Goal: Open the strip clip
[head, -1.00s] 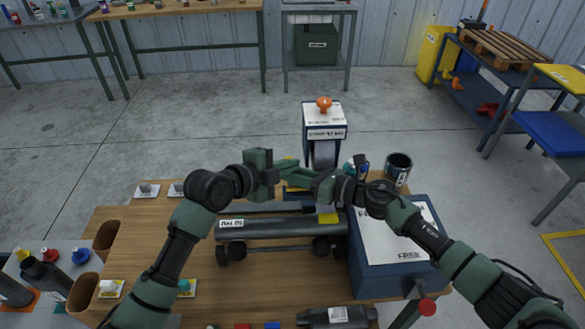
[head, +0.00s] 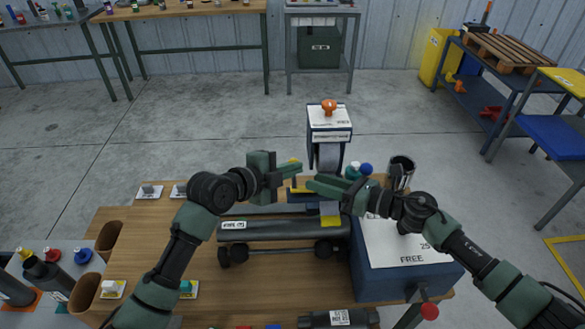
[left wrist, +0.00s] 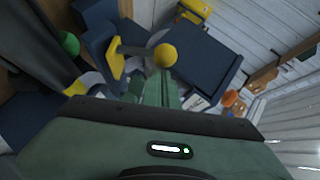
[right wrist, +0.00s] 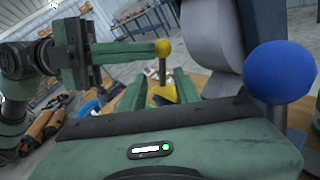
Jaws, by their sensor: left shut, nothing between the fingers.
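The strip clip shows in the head view as a dark blue base with a yellow lever (head: 294,182), between my gripper tips. In the left wrist view its yellow ball knob (left wrist: 165,55) sits on a thin rod joined to a yellow plate (left wrist: 115,52). The right wrist view also shows the knob (right wrist: 162,47). My left gripper (head: 298,170) is shut and empty, its tips at the knob; I cannot tell if they touch. My right gripper (right wrist: 158,88) is open, its fingers apart with the yellow lever beyond them. Part of the clip is hidden behind my right gripper.
A dispenser with an orange knob (head: 329,106) stands behind the clip. A dark muffler pipe (head: 275,230) lies in front. A blue box (head: 405,245) stands at right, with a dark cup (head: 400,170) behind it. Brown bins (head: 108,238) line the table's left edge.

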